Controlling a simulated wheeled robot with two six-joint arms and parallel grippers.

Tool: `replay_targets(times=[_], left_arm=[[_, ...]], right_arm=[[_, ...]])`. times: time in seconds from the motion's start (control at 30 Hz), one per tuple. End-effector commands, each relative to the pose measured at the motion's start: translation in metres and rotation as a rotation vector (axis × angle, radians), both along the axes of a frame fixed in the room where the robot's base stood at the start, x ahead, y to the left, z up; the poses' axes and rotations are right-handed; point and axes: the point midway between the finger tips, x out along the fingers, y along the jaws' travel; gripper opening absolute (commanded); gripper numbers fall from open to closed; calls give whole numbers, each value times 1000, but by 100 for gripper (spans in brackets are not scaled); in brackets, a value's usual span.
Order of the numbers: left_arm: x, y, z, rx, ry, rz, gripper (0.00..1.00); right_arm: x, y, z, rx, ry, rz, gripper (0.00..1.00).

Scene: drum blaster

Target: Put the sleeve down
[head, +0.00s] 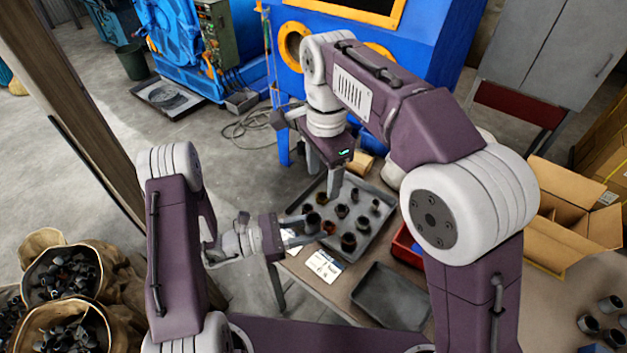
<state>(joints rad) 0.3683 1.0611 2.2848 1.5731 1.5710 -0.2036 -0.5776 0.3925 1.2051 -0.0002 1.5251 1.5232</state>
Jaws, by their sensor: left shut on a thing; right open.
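A grey tray (378,226) on the bench holds several dark, short cylindrical sleeves, among them one sleeve (348,242) near its front. My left gripper (303,234) is at the tray's left front edge, shut on a small brownish sleeve (328,227). The fingers partly hide it, and I cannot tell whether it touches the tray. My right gripper (323,174) is open and points down over the back left part of the tray, above the sleeves and apart from my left gripper.
A white printed card (324,266) lies in front of the tray. An empty dark grey tray (390,297) sits to the right of the card, and a red bin (406,246) stands behind it. Open cardboard boxes (565,215) and loose cylinders (588,324) are at the right.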

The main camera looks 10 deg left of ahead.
Motion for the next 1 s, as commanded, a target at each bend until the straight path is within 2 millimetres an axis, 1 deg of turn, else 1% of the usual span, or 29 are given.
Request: replay_targets(times=[0.03, 0.1, 0.23, 0.33, 0.47, 0.6, 0.7, 0.83, 1.0], left_arm=[[0, 0, 0, -1, 0, 0, 0], [0, 0, 0, -1, 0, 0, 0], [0, 0, 0, -1, 0, 0, 0], [0, 0, 0, -1, 0, 0, 0], [0, 0, 0, -1, 0, 0, 0], [0, 0, 0, -1, 0, 0, 0], [0, 0, 0, -1, 0, 0, 0], [0, 0, 0, -1, 0, 0, 0], [0, 0, 0, -1, 0, 0, 0]], right_arm=[[-7, 9, -6, -9, 13, 29, 61], [-12, 16, -8, -13, 18, 52, 61], [-14, 19, -9, -12, 17, 62, 61], [-14, 19, -15, -12, 18, 61, 61], [-14, 18, -39, -14, 21, 61, 61], [-14, 18, -73, -14, 21, 60, 61], [-14, 18, -94, -13, 20, 60, 61], [-14, 18, -115, -12, 18, 60, 61], [-14, 18, -127, -12, 18, 60, 61]])
